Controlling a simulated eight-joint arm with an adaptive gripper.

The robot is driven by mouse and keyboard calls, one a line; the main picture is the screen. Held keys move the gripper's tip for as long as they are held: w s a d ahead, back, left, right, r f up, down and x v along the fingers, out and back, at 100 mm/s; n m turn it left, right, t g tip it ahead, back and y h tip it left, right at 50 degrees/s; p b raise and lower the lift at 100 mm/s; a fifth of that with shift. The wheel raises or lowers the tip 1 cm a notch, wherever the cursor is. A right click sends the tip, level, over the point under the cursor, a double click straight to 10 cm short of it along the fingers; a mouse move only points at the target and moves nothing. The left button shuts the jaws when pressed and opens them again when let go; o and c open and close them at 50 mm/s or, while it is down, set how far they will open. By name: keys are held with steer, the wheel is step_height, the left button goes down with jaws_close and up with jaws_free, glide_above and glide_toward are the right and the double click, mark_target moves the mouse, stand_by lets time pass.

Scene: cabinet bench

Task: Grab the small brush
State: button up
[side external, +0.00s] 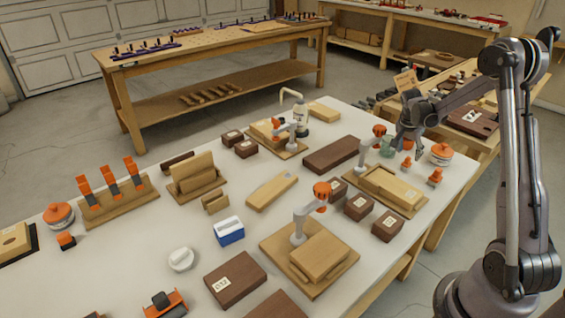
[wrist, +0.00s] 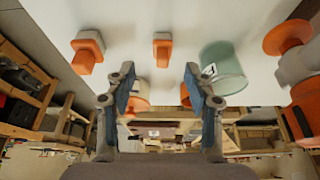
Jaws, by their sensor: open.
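I cannot tell for sure which item is the small brush. Two small orange pieces with pale bases, a left one (wrist: 88,48) and a narrower one (wrist: 162,48), lie on the white table beyond my fingertips in the wrist view; either could be it, but their bristles cannot be made out. Small orange items also show near my gripper in the side view, one (side external: 407,161) and another (side external: 435,177). My gripper (wrist: 159,82) is open and empty, fingers apart. In the side view my gripper (side external: 412,145) hangs over the far right end of the table.
A greenish translucent cup (wrist: 226,68) stands close by the right finger; it also shows in the side view (side external: 387,148). An orange-and-white round item (side external: 441,154) is to the right. Wooden blocks and a wooden board (side external: 415,206) crowd the nearby table (side external: 395,259).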

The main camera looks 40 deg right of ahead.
mark_target(408, 158)
steer(key=shift+x, duration=3.3)
steer(key=shift+w+d, duration=0.1)
steer(key=shift+w, duration=0.05)
steer(key=c, duration=1)
